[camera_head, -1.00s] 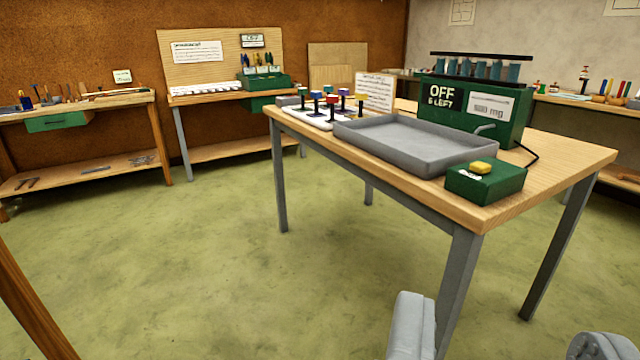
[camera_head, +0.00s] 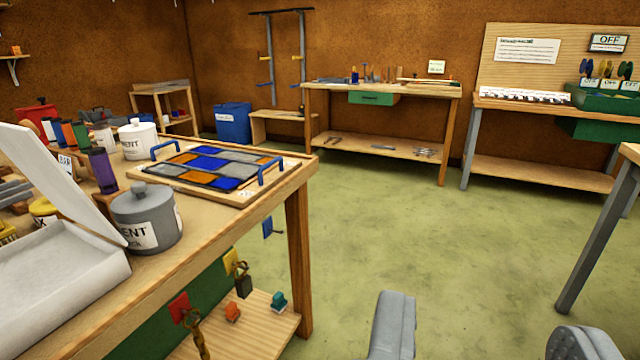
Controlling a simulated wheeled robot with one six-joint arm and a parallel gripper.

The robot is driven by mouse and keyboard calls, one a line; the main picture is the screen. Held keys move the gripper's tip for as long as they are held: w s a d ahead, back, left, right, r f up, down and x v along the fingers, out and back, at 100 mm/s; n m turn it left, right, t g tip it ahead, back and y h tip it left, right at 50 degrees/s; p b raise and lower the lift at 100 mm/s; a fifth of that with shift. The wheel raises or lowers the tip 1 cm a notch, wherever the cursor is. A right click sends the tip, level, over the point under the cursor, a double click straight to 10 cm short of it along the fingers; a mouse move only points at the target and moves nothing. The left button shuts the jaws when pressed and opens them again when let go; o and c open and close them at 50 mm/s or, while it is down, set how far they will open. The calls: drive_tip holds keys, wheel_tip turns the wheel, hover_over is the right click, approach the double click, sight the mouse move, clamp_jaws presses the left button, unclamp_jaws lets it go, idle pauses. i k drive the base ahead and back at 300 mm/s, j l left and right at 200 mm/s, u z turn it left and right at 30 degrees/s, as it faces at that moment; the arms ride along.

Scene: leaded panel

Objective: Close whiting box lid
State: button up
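A white open box (camera_head: 55,285) sits on the wooden bench at the left edge of the view, partly cut off by the frame. Its white lid (camera_head: 50,175) stands raised and tilted at the box's far side, its top end cut off by the left edge. I cannot read a label on the box. My gripper (camera_head: 487,338) shows as two grey fingers wide apart at the bottom right. It is open and empty, over the floor, well to the right of the box and lid and touching neither.
A grey lidded pot (camera_head: 147,220) stands right beside the box. Behind it are a leaded panel (camera_head: 212,165) in a tray with blue handles, a white pot (camera_head: 137,140) and coloured jars. Hooks with hanging items line the bench end. Green floor (camera_head: 420,230) is clear to the right.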

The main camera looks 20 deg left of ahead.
sight(22, 145)
drive_tip(key=i+l+u, duration=0.1)
drive_tip(key=u, duration=0.35)
drive_tip(key=i+l+u, duration=0.2)
drive_tip(key=u, duration=0.3)
drive_tip(key=i+l+u, duration=0.2)
drive_tip(key=u, duration=0.25)
drive_tip(key=i+l+u, duration=0.1)
drive_tip(key=l+u, duration=0.2)
drive_tip(key=u, duration=0.15)
drive_tip(key=i+l+u, duration=0.15)
drive_tip(key=l+u, duration=0.15)
drive_tip(key=i+l+u, duration=0.1)
drive_tip(key=l+u, duration=0.5)
drive_tip(key=l, duration=0.2)
drive_tip(key=i, duration=0.05)
